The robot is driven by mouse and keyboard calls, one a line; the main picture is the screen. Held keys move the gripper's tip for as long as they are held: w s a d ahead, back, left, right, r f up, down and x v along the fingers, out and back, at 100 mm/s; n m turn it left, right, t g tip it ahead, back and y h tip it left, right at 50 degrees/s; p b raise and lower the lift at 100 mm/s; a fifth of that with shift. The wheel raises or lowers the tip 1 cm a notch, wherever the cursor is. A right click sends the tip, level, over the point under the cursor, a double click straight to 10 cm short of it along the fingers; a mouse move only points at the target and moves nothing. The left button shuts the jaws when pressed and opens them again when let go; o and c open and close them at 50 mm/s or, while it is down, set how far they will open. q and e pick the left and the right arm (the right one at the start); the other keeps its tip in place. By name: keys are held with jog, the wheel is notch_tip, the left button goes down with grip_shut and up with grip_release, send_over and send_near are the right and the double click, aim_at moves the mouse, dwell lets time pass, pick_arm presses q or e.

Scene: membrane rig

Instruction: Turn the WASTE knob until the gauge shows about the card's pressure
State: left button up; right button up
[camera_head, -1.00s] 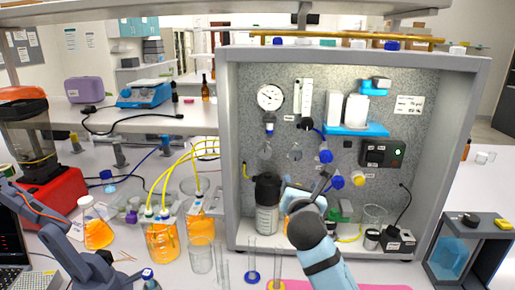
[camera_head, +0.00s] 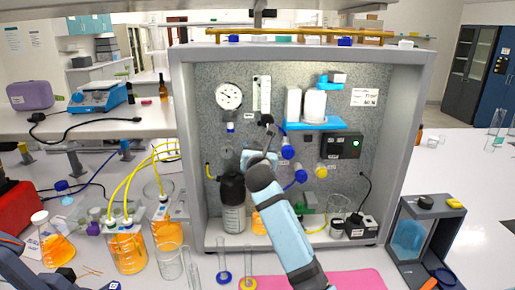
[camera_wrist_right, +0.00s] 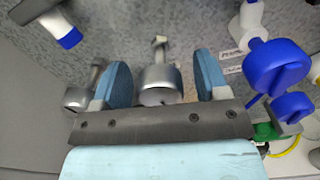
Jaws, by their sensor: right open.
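The round white gauge (camera_head: 229,96) is on the upper left of the rig's back panel; its needle is too small to read surely. A white card (camera_head: 365,97) is at the upper right, its print blurred. My right gripper (camera_head: 263,146) reaches up to the panel, below and right of the gauge. In the wrist view its two blue fingers (camera_wrist_right: 163,78) are open, with a grey metal knob (camera_wrist_right: 158,82) between them, apparently not gripped. A second grey knob (camera_wrist_right: 78,98) is just left of the left finger. I cannot read which knob is WASTE.
Blue-handled valves (camera_head: 300,176) are right of the gripper; blue handles also show in the wrist view (camera_wrist_right: 278,66). A black-topped bottle (camera_head: 232,205) stands below left. Orange-filled flasks (camera_head: 127,250) with yellow tubes stand left of the cabinet.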

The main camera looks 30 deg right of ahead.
jog(key=shift+w+d, duration=0.2)
jog(key=shift+w, duration=0.2)
jog(key=shift+c, duration=0.5)
jog(key=c, duration=0.8)
jog(key=shift+c, duration=0.2)
